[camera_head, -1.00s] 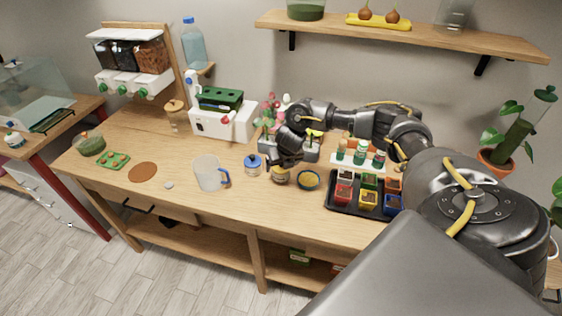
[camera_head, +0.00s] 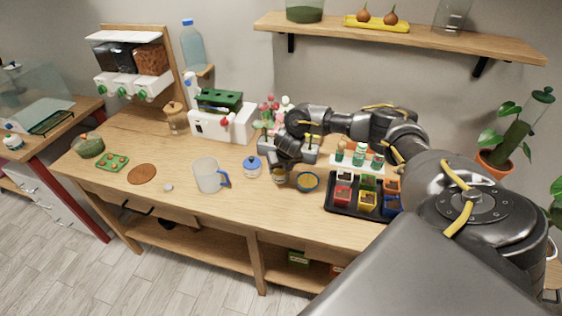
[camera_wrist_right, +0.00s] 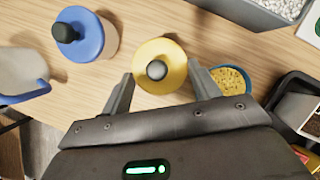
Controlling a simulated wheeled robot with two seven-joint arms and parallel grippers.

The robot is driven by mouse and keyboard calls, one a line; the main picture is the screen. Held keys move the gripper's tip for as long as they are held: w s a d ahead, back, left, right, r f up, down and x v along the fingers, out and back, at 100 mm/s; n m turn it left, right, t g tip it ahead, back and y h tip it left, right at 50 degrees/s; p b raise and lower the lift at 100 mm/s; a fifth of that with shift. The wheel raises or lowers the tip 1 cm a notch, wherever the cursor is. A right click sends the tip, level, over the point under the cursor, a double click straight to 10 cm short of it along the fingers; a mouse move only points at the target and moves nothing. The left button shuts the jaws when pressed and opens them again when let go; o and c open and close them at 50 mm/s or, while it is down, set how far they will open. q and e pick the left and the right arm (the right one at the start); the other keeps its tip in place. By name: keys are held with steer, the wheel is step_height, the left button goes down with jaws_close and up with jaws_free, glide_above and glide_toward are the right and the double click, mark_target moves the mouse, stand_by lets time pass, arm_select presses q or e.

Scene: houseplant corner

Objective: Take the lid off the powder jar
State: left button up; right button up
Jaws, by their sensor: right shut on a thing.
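A yellow lid with a dark round knob (camera_wrist_right: 172,52) lies between the fingers of my right gripper (camera_wrist_right: 160,72) in the wrist view. The gripper is shut on this yellow lid, one finger on each side. In the head view my right gripper (camera_head: 281,168) is above the worktop and hides most of the jar under it. Whether the lid is still seated on the jar cannot be told. A second jar with a blue lid and black knob (camera_head: 252,166) stands just to the left; its lid (camera_wrist_right: 88,38) also shows in the wrist view. My left gripper is not in view.
A blue-rimmed bowl with yellow contents (camera_wrist_right: 230,80) is close on the right. A black tray of coloured pots (camera_head: 345,208) stands further right. A clear mug with a blue handle (camera_head: 208,175) is left of the jars. The front worktop (camera_head: 255,205) is clear.

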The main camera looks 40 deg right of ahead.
steer(key=shift+r+b, duration=0.35)
steer(key=shift+r, duration=0.05)
steer(key=s+a+r+p, duration=0.3)
steer(key=s+a+r, duration=0.6)
steer(key=s+r, duration=0.25)
steer(key=s+a+r+m+g+y+b, duration=0.1)
steer(key=a+m+g+b, duration=0.3)
steer(key=m, duration=1.2)
steer(key=s+a+r+m+g+b, duration=0.2)
steer(key=a+m, duration=0.8)
steer(key=m, duration=0.5)
steer(key=shift+s+a+r+m+g+y+b, duration=0.25)
steer(key=shift+r+m+g+y+b, duration=0.25)
steer(key=shift+g+b, duration=0.85)
